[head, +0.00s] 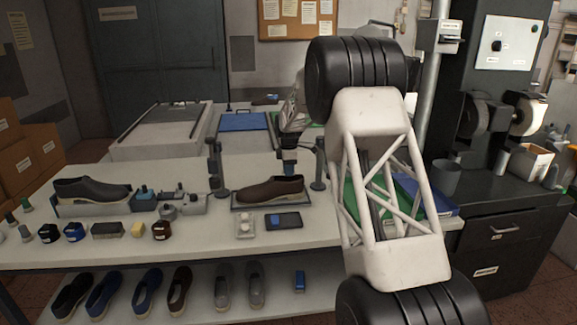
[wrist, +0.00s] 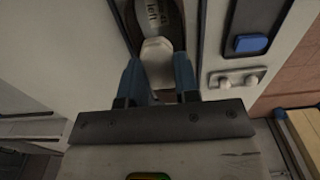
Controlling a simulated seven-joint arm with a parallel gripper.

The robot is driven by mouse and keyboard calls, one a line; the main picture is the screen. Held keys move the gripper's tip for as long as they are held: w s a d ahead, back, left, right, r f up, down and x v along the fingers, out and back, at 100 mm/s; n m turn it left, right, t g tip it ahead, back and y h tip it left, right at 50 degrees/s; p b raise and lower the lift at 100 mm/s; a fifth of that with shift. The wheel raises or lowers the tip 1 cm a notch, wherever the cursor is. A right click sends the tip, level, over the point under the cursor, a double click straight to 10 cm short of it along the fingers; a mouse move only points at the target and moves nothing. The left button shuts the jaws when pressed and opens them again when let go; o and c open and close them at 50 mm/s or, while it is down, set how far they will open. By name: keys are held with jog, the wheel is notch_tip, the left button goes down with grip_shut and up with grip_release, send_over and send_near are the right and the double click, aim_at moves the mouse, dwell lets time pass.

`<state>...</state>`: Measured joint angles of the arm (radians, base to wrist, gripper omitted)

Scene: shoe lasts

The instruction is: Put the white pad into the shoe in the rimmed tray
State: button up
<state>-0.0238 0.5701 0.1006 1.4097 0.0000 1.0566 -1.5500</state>
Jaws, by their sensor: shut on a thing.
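The brown shoe (head: 270,189) sits in the shallow rimmed tray (head: 240,208) near the front middle of the bench. My gripper (head: 290,172) is above the shoe's right-hand part in the head view, fingers down. In the wrist view my gripper (wrist: 158,80) has its two blue fingers shut on the white pad (wrist: 158,60). The pad is over or at the shoe's opening (wrist: 133,28); I cannot tell whether it touches the inside. A pale surface with lettering (wrist: 153,15) shows inside the shoe. The pad cannot be made out in the head view.
A dark holder with a blue block (head: 284,221) and a white two-knobbed piece (head: 245,226) lie in front of the tray. Dark posts (head: 216,170) (head: 319,165) stand beside it. Another dark shoe (head: 92,190) and small jars are on the left. More shoes line the lower shelf.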

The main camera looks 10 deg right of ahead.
jog(key=shift+f, duration=0.35)
dwell(0.4)
jog(key=o, duration=1)
jog(key=shift+c, duration=0.2)
jog(key=shift+r, duration=0.1)
jog(key=shift+r, duration=3.9)
